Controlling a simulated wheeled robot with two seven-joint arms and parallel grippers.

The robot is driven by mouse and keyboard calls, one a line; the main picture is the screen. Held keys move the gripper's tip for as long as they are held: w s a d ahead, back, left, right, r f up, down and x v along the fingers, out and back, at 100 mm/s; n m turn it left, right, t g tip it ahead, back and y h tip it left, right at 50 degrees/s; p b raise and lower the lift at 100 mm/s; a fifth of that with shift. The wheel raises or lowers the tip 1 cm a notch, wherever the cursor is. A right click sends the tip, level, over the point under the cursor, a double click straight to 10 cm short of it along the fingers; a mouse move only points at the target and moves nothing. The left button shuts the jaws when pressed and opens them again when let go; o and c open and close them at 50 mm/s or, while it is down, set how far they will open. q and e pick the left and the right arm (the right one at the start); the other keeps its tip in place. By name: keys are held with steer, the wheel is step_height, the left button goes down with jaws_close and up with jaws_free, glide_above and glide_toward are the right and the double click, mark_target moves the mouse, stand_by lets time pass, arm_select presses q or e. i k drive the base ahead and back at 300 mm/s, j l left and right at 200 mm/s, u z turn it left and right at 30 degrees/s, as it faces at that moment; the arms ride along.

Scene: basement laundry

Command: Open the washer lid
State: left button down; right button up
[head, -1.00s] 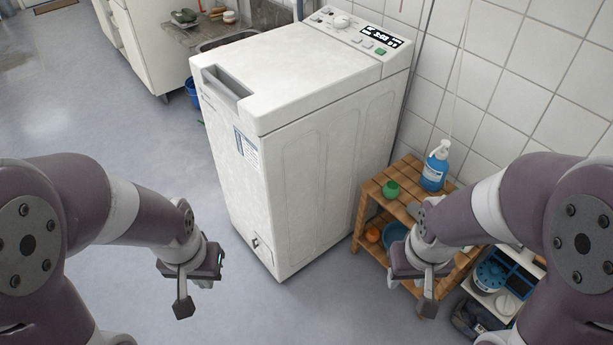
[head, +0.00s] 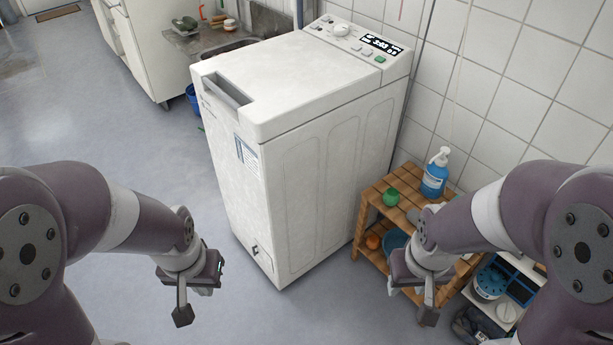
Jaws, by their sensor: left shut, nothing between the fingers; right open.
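The white top-loading washer (head: 310,185) stands upright in the middle of the head view. Its lid (head: 290,72) is down flat, with a recessed grey handle (head: 228,90) at the front edge. The control panel (head: 358,45) with a lit display is at the back of the top. My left gripper (head: 190,295) is shut and empty, low in front of the washer and to its left, apart from it. My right gripper (head: 412,300) is open, low to the right of the washer, in front of the wooden shelf. Its fingertips are partly hard to make out.
A wooden shelf (head: 378,205) right of the washer holds a blue pump bottle (head: 434,178) and a green round object (head: 391,197). A tiled wall (head: 500,80) runs behind. A counter with a sink (head: 225,42) stands behind left. The floor at left (head: 100,120) is clear.

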mark_target(270, 87)
steer(key=i+u, duration=0.15)
steer(key=i, duration=0.75)
